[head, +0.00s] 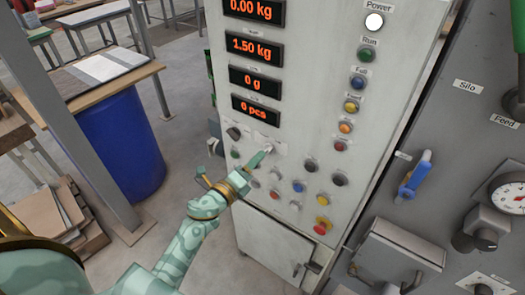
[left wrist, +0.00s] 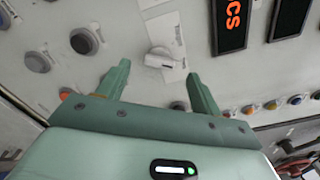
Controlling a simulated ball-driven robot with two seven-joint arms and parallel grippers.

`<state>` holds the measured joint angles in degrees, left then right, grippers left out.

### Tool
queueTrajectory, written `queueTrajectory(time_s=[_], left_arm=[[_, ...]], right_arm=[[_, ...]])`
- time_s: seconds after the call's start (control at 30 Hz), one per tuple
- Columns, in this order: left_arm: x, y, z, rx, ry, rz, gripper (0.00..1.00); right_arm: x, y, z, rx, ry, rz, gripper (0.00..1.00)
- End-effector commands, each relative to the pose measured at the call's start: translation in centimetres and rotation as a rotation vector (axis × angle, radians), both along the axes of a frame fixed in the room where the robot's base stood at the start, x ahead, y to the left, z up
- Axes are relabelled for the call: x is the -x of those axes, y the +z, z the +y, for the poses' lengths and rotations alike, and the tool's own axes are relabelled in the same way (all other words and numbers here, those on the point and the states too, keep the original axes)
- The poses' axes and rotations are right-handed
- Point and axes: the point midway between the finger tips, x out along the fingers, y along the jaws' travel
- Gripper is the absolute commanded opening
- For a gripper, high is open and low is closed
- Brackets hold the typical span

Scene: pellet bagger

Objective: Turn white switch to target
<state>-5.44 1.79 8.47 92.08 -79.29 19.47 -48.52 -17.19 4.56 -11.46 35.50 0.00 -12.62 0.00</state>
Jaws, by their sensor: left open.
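The white switch (left wrist: 160,60) is a small rotary knob with a dark pointer mark, on a pale label plate on the grey control panel. In the left wrist view it sits ahead of and between the fingertips of my left gripper (left wrist: 157,70), with gaps on both sides. In the head view my left gripper (head: 236,165) reaches the lower panel from the left, open, with one finger near the label plate (head: 268,140). The switch itself is mostly hidden or too small to read there. The right gripper is not in view.
Several coloured push buttons (head: 352,105) surround the switch. Red-lit displays (head: 256,49) are above. A blue-handled valve (head: 415,174) and pressure gauge (head: 508,195) are at right. A blue barrel (head: 119,147) and a table stand left.

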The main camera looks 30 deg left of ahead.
Motion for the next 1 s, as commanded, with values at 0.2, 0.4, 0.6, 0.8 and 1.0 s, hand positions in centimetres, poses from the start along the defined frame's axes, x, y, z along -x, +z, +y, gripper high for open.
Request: queueTrajectory(time_s=[0.2, 0.4, 0.6, 0.8, 1.0], left_arm=[[-4.1, -0.1, -0.6, 0.003, 0.001, 0.000, 0.65], [-5.5, -0.1, -0.8, 0.002, 0.000, 0.000, 0.65], [-5.6, -0.1, -0.8, 0.002, 0.001, 0.001, 0.65], [-5.6, -0.1, -0.8, 0.002, 0.001, 0.001, 0.27], [-5.5, -0.1, -0.8, 0.005, 0.001, 0.002, 0.21]], right_arm=[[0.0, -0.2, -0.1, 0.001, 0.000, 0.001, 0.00], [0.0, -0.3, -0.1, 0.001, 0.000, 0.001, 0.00], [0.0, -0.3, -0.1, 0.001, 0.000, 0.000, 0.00], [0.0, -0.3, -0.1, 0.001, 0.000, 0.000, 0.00], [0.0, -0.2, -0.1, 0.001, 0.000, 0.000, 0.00]])
